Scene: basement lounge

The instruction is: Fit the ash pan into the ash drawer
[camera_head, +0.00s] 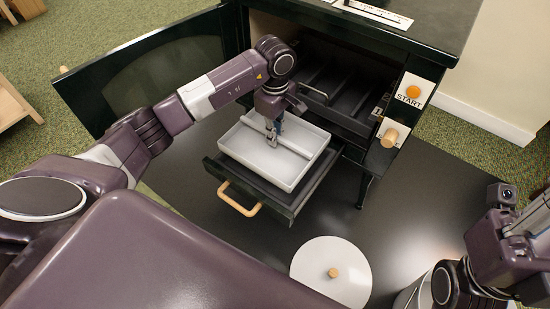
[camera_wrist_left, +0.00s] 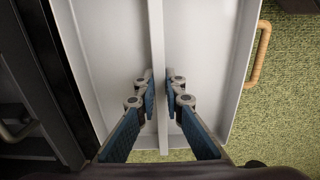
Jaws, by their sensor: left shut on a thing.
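The ash pan (camera_head: 250,152) is a shallow, light-grey tray with a raised bar across its middle. It is over the pulled-out black ash drawer (camera_head: 270,196), which has a wooden handle. The pan's rim stands above the drawer's walls, and I cannot tell whether its bottom rests inside. My left gripper (camera_head: 272,137) is shut on the pan's middle bar. The left wrist view shows its fingers (camera_wrist_left: 160,92) on both sides of the bar, with the pan (camera_wrist_left: 205,50) filling the middle. My right gripper (camera_head: 525,220) is at the right edge; its fingers are unclear.
The dark stove's open door (camera_head: 150,75) stands at the left. A START button (camera_head: 413,91) and a wooden knob (camera_head: 390,134) are to the drawer's right. A white round lid (camera_head: 330,265) with a wooden knob lies on the black floor plate (camera_head: 425,200) in front.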

